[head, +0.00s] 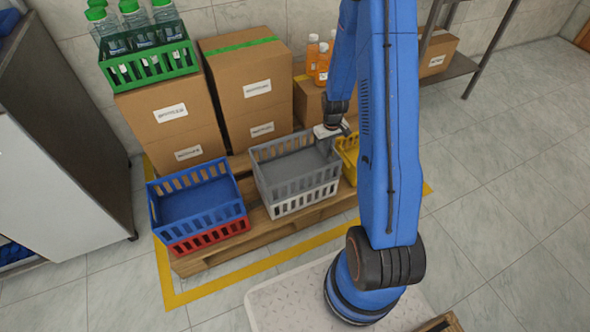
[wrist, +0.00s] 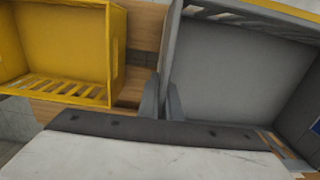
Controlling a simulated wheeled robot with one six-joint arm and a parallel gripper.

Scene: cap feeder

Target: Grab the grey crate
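The grey crate (head: 265,161) stands above a pallet, on top of what looks like a lighter, whitish crate (head: 305,196). In the wrist view the grey crate (wrist: 235,75) fills the right side, with its near wall running down to the fingers. My gripper (head: 330,131) is at the crate's back right rim in the head view. In the wrist view my gripper (wrist: 162,98) has its two fingers close together, one on each side of the crate's wall, and looks shut on it. The exact contact is hard to see.
A yellow crate (wrist: 60,45) stands close beside the grey one. A blue crate (head: 195,202) sits on a red crate (head: 215,237) to the left. Cardboard boxes (head: 250,88) stand behind, one under a green bottle crate (head: 150,68).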

